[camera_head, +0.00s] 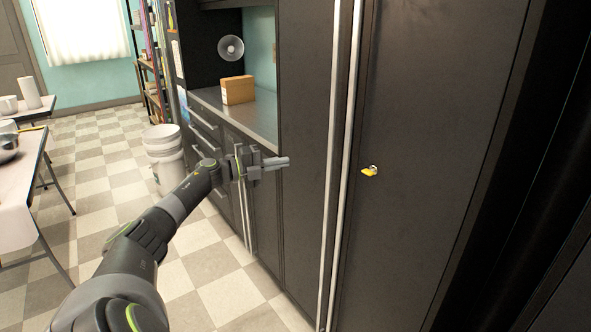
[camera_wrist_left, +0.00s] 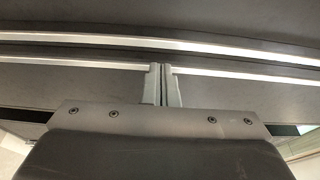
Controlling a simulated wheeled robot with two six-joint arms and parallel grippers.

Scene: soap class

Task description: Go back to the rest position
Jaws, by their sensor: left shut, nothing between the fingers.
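My left gripper (camera_head: 276,163) reaches in from the left in the head view, its fingers pointing right toward the tall dark cabinet (camera_head: 440,140). The fingers are together with nothing between them. In the left wrist view its two fingertips (camera_wrist_left: 167,84) meet in front of the cabinet's dark doors and long pale metal handle strips. In the head view the cabinet's two upright handles (camera_head: 341,150) stand a little right of the fingertips. I cannot tell whether the fingers touch the cabinet. My right gripper is not in view.
A yellow key (camera_head: 370,171) sits in the right door. A counter (camera_head: 232,117) with a cardboard box (camera_head: 238,90) stands behind my arm. White buckets (camera_head: 164,155) stand on the checkered floor. Tables (camera_head: 22,190) are at the left. Open floor lies between them and the cabinets.

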